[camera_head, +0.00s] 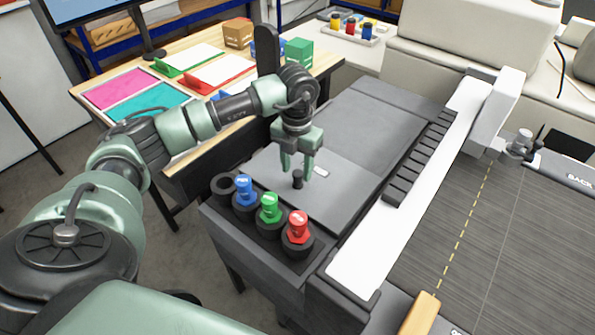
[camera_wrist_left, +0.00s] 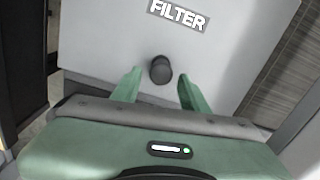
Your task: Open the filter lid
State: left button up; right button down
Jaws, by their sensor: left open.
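The filter lid (camera_head: 338,196) is a flat grey panel on the machine in the head view. It lies flat and looks closed. In the left wrist view the lid (camera_wrist_left: 220,65) carries a "FILTER" label (camera_wrist_left: 178,14) and a dark round knob (camera_wrist_left: 160,69). The knob also shows in the head view (camera_head: 297,179). My left gripper (camera_head: 297,172) is open and points down over the knob. In the left wrist view its two green fingers (camera_wrist_left: 156,92) stand on either side of the knob, apart from it. My right gripper is in neither view.
Blue (camera_head: 245,191), green (camera_head: 269,208) and red (camera_head: 298,227) capped bottles stand in a dark holder in front of the lid. A white strip (camera_head: 400,210) and a dark striped bed (camera_head: 510,240) lie to the right. A wooden table (camera_head: 175,135) with coloured sheets stands behind left.

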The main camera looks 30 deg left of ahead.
aim_at(297, 173)
pick_arm(q)
jog(key=shift+w+f, duration=0.15)
jog(key=shift+f, duration=1.4)
grip_shut()
